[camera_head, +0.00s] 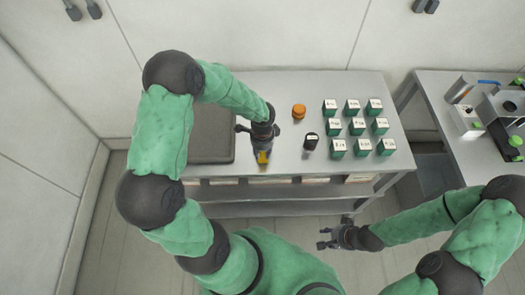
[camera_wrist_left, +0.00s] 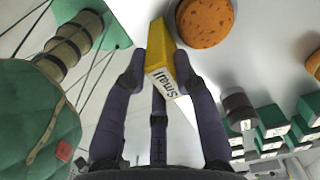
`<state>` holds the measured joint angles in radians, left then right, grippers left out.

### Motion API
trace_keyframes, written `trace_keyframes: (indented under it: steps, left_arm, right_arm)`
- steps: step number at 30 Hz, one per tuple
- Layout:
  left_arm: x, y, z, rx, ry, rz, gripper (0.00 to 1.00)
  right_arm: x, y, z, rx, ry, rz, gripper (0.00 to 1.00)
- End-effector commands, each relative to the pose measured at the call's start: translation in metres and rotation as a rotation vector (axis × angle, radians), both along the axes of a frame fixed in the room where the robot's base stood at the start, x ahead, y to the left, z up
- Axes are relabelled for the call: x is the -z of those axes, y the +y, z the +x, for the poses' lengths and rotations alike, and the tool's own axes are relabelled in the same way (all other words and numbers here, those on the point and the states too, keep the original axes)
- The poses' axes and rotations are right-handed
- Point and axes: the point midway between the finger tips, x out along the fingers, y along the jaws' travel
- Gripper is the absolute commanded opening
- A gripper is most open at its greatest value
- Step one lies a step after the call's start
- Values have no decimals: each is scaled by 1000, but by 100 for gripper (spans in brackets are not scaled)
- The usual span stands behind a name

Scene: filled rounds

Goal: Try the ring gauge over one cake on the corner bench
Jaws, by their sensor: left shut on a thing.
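My left gripper (camera_head: 262,152) is shut on a yellow piece (camera_head: 263,158) over the front of the bench. In the left wrist view the yellow piece (camera_wrist_left: 158,50) carries a white label reading "Small"; no ring opening can be made out. A round orange-brown cake (camera_wrist_left: 205,20) shows just beyond it, apart from the fingers. Another orange round (camera_wrist_left: 314,65) is cut off at the right edge. In the head view one orange cake (camera_head: 299,112) stands right of my left gripper. My right gripper (camera_head: 324,238) is open and empty in front of the bench.
The bench (camera_head: 280,85) bears several labelled green blocks (camera_head: 357,127) in rows at the right and a black-topped cylinder (camera_head: 310,142) near the front. A dark grey tray (camera_head: 225,150) lies at the left. A side table (camera_head: 435,90) with equipment stands at the right.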

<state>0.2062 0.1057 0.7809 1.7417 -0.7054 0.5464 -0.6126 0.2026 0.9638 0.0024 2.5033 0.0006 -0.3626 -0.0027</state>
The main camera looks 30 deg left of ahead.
Motion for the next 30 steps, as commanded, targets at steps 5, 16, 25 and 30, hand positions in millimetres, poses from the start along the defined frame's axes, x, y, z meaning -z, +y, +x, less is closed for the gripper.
trace_keyframes:
  steps: [5, 16, 25, 30]
  left_arm:
    - [4, 0, 0, 0, 0, 0, 0]
    - [10, 0, 0, 0, 0, 0, 0]
    - [14, 0, 0, 0, 0, 0, 0]
    - [13, 0, 0, 0, 0, 0, 0]
  right_arm:
    - [3, 0, 0, 0, 0, 0, 40]
    - [9, 0, 0, 0, 0, 0, 40]
    - [12, 0, 0, 0, 0, 0, 40]
    - [12, 0, 0, 0, 0, 0, 40]
